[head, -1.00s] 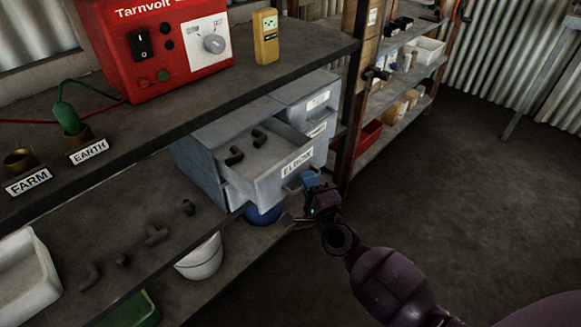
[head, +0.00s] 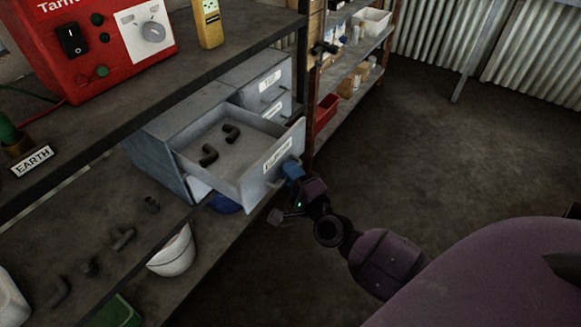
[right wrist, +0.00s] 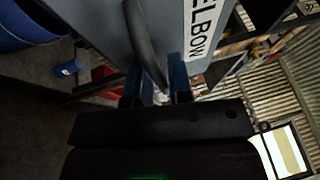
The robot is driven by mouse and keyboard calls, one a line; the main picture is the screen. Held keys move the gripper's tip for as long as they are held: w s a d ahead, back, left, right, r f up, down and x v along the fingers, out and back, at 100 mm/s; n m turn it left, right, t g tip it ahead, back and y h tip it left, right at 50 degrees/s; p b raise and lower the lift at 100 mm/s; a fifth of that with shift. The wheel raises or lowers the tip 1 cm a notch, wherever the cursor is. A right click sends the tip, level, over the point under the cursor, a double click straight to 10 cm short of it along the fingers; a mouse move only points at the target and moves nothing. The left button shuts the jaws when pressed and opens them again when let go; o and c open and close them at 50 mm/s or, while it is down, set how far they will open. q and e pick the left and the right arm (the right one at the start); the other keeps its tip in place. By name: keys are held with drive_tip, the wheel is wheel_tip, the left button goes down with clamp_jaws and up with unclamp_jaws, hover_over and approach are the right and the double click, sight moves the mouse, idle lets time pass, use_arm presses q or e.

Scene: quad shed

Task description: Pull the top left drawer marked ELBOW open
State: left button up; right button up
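The grey drawer marked ELBOW (head: 256,187) stands well out of the grey cabinet (head: 155,150) in the head view, with two dark elbow fittings (head: 219,145) inside. Its label also shows in the right wrist view (right wrist: 205,38). My right gripper (head: 291,171) is at the drawer front, its blue fingertips at the handle. In the right wrist view the dark curved handle (right wrist: 144,42) runs between the blue fingers (right wrist: 157,85), which appear shut on it. My left gripper is not in view.
More drawers (head: 270,83) are shut at the cabinet's right. A red Tarnvolt box (head: 100,45) and yellow meter (head: 208,22) stand on the shelf above. Open floor (head: 400,150) lies to the right.

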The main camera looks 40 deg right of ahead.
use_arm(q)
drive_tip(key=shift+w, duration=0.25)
use_arm(e)
drive_tip(key=shift+s+f, duration=0.1)
drive_tip(key=shift+s, duration=0.15)
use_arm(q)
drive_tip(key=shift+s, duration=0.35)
use_arm(e)
drive_tip(key=s+f, duration=0.1)
drive_tip(key=s, duration=0.9)
drive_tip(key=shift+a+f, duration=0.25)
drive_tip(key=shift+f, duration=0.05)
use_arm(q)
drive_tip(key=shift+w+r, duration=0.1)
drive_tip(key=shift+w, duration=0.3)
